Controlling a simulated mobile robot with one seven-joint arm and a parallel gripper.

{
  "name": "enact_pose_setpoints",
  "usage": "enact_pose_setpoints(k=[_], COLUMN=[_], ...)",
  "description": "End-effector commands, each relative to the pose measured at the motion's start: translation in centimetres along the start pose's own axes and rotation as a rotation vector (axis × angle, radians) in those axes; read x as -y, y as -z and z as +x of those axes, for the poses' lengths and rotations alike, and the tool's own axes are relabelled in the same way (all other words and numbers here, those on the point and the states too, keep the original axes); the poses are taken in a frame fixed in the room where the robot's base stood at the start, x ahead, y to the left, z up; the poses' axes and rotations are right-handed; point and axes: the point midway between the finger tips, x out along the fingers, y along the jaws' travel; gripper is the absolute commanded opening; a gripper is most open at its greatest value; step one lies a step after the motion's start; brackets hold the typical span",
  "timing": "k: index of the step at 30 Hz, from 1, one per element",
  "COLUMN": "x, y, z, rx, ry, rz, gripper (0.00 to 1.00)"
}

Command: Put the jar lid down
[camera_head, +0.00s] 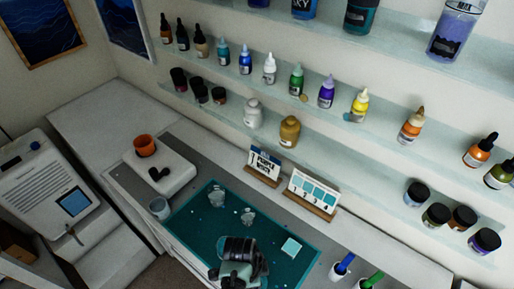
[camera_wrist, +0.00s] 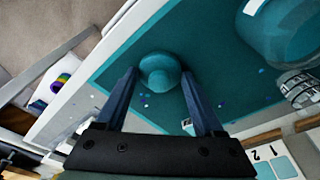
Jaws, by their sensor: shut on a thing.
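My gripper (camera_head: 240,262) is low over the front part of the teal mat (camera_head: 190,225) in the head view. In the wrist view, my gripper (camera_wrist: 160,84) has its two dark fingers on either side of a round, teal-looking lid (camera_wrist: 160,72), and is shut on it. The mat lies behind the lid, and I cannot tell whether the lid touches it. In the head view my gripper hides the lid. I cannot tell which container it fits.
A colour card (camera_head: 312,191) stands behind. The mat's left part is mostly bare.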

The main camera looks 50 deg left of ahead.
Motion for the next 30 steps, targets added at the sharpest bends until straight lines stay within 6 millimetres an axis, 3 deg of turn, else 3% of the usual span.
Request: enact_pose_setpoints(k=[7,8,12,23,30], x=[0.0,0.0,0.0,0.0,0.1], y=[-0.1,0.0,0.0,0.0,0.0], z=[0.4,0.3,0.3,-0.3,-3.7], rx=[0.000,0.000,0.000,0.000,-0.001], ry=[0.000,0.000,0.000,0.000,0.004], rz=[0.000,0.000,0.000,0.000,0.001], gripper=[0.19,0.73,0.99,1.00,1.00])
